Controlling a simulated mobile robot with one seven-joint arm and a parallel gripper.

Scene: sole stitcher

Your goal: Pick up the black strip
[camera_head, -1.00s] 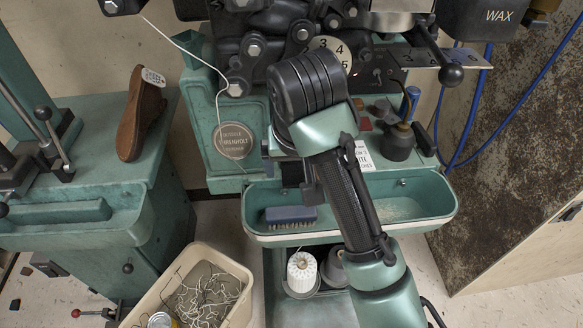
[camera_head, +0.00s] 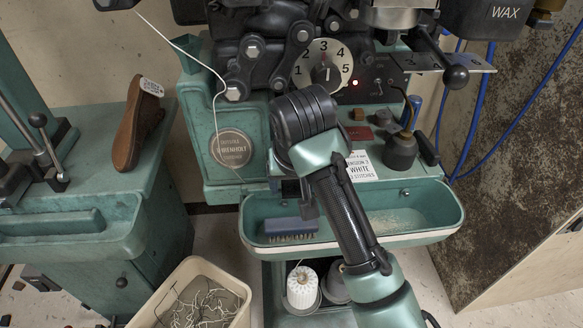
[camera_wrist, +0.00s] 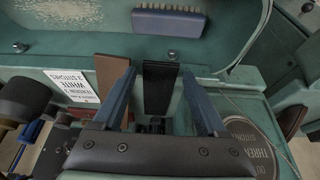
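The black strip (camera_wrist: 159,88) shows in the wrist view, lying on the green machine ledge between my gripper's two blue fingers. My gripper (camera_wrist: 158,74) is open, with one finger on each side of the strip and visible gaps to it. I cannot tell how far above the strip the fingers are. The strip's near end meets dark parts by my gripper's body. In the head view my arm and wrist hide the strip and most of my gripper.
A brown strip (camera_wrist: 112,76) lies close beside one finger, next to a white label (camera_wrist: 72,88). A blue brush (camera_head: 291,228) rests in the green tray (camera_head: 430,232) below. An oil can (camera_head: 399,152) stands right of my wrist. The stitching machine's dial (camera_head: 322,64) is above.

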